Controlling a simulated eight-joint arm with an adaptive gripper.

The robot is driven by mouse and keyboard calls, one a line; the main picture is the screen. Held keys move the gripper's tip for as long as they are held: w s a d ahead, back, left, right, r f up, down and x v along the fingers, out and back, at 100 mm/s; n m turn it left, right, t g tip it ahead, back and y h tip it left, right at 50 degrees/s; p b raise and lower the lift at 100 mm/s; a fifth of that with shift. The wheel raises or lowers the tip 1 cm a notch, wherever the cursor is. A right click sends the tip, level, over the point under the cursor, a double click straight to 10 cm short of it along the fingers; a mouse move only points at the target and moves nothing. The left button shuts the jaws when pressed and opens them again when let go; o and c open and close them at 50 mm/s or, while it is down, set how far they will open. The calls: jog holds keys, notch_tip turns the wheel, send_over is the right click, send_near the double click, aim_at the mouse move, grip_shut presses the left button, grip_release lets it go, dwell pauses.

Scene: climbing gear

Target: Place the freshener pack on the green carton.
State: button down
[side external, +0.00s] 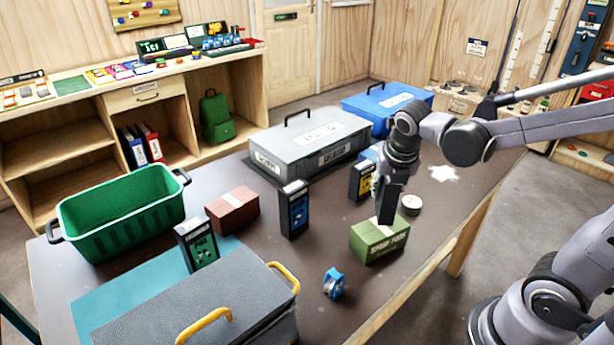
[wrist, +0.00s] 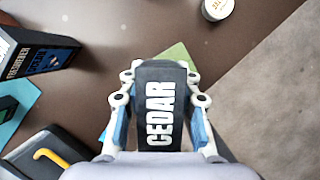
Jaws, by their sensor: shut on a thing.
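My gripper (wrist: 160,100) is shut on a dark freshener pack (wrist: 160,112) with CEDAR in white letters. In the side view the held pack (side external: 387,207) hangs upright below the gripper, directly over the green carton (side external: 372,246), marked SPARE PADS. Its lower end is at or just above the carton's top; I cannot tell whether they touch. In the wrist view the pack hides most of the carton, and only a green corner (wrist: 180,53) shows beyond it.
Other upright packs stand nearby: blue-labelled (side external: 294,210), yellow-labelled (side external: 361,182) and green-labelled (side external: 197,246). A small blue item (side external: 333,283) lies in front. A brown box (side external: 232,211) and green crate (side external: 122,215) stand left.

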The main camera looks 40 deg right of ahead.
jog(key=shift+f, duration=1.6)
jog(key=shift+f, duration=0.15)
jog(key=c, duration=1)
grip_release()
jog(key=shift+o, duration=0.2)
jog(key=v, duration=1.2)
jog(key=shift+x, duration=6)
